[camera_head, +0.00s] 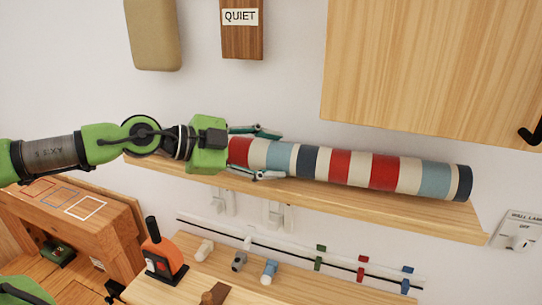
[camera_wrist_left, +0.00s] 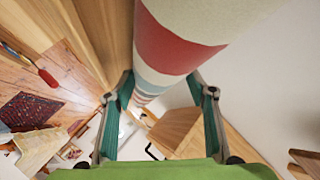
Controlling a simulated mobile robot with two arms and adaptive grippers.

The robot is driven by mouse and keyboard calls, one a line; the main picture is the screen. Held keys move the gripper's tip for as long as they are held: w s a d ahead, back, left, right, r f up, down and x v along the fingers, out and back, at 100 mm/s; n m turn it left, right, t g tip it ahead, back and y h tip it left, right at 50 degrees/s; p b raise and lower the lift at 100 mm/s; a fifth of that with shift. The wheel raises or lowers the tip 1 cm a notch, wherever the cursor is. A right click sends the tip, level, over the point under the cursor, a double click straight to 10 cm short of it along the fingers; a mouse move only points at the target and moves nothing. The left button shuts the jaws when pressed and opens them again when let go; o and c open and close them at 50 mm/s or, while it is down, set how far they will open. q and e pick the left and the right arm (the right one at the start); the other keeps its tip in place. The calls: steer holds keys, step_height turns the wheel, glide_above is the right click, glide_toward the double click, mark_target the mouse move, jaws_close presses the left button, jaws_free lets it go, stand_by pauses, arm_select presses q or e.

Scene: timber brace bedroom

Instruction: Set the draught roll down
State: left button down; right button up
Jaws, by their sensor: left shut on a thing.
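The draught roll (camera_head: 340,166) is a long striped cylinder in red, cream, light blue and dark navy. It lies lengthwise along the wooden wall shelf (camera_head: 455,223) in the head view, tilted slightly down to the right in the picture. My left gripper (camera_head: 262,153) is shut around the roll near its left end, one finger on each side. In the left wrist view the roll (camera_wrist_left: 178,48) passes between the two teal fingers of the left gripper (camera_wrist_left: 160,90). I cannot tell whether the roll touches the shelf. My right gripper is not in view.
A wooden cabinet (camera_head: 430,65) with a black handle hangs above the shelf's right part. A "QUIET" sign block (camera_head: 242,35) and a tan panel (camera_head: 153,35) are on the wall. Below, an orange device (camera_head: 163,258) and small pegs stand on a wooden surface.

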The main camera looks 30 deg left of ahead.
arm_select(q)
steer(key=shift+w+p, duration=0.15)
steer(key=shift+p, duration=0.15)
steer(key=shift+w+f, duration=0.1)
steer(key=shift+f, duration=0.3)
steer(key=c, duration=1.2)
jaws_free()
steer(key=shift+f, duration=0.25)
steer(key=shift+o, duration=0.2)
steer(key=shift+r, duration=0.1)
steer(key=shift+s+a+b, duration=0.25)
steer(key=shift+s+b, duration=0.1)
steer(key=shift+b, duration=0.05)
steer(key=b+v, duration=0.6)
steer(key=v, duration=0.5)
steer(key=shift+s+r, duration=0.25)
